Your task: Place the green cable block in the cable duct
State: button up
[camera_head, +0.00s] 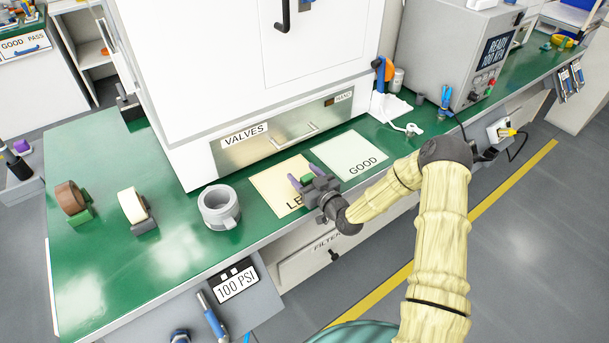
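My gripper (306,177) is above the front edge of the green bench, over the cream sheet marked "LE". Its two purple fingers point away from me and stand apart, with a small green piece (307,179) between them. This looks like the green cable block, held by the fingers; it is small and partly hidden by them. I cannot pick out a cable duct in this view.
A white cabinet with a "VALVES" drawer (282,135) stands just behind the gripper. The "GOOD" sheet (350,155) lies to the right, a grey ring-shaped fitting (219,221) and tape rolls (132,205) to the left. A grey "READY" box (440,50) stands at the upper right.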

jog(key=shift+d, duration=0.1)
jog(key=shift+r, duration=0.2)
jog(key=shift+s+d+f, duration=0.1)
jog(key=shift+s+d, duration=0.05)
jog(key=shift+s, duration=0.15)
jog(key=v, duration=1.1)
jog(key=shift+d, duration=0.15)
jog(key=shift+s, duration=0.1)
